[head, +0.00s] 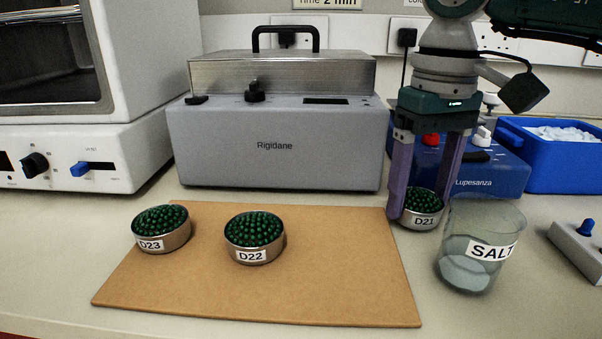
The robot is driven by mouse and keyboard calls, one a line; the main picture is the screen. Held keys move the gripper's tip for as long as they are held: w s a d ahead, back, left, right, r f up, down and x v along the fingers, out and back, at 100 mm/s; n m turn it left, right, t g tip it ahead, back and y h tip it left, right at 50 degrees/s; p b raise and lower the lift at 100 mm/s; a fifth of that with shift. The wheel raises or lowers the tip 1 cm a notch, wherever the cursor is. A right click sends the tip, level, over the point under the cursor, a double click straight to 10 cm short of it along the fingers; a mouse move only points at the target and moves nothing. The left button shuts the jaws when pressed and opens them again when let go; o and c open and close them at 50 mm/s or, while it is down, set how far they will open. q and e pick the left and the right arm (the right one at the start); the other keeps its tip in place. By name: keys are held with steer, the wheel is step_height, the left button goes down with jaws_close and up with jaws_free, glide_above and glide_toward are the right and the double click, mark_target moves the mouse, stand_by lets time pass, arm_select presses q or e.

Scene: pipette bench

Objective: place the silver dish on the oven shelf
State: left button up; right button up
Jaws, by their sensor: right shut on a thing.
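Three silver dishes filled with dark green beads are in the head view. Dish D23 (161,230) is at the board's left edge, and dish D22 (254,240) sits on the board. Dish D21 (422,213) is at the right, between the purple fingers of my right gripper (424,208), which is shut on it. I cannot tell whether D21 touches the bench. The oven (75,130) stands at the left, with a dark chamber and a shelf (50,100) partly visible at the picture's edge. My left gripper is not in view.
A brown board (300,295) lies in front. A glass beaker labelled SALT (470,270) stands close to D21. The grey Rigidane box (275,165) stands behind the board, with a blue Lupesanza device (505,178) and blue ice tub (555,170) at the right.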

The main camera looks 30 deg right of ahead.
steer(key=shift+f, duration=0.25)
steer(key=o, duration=1.3)
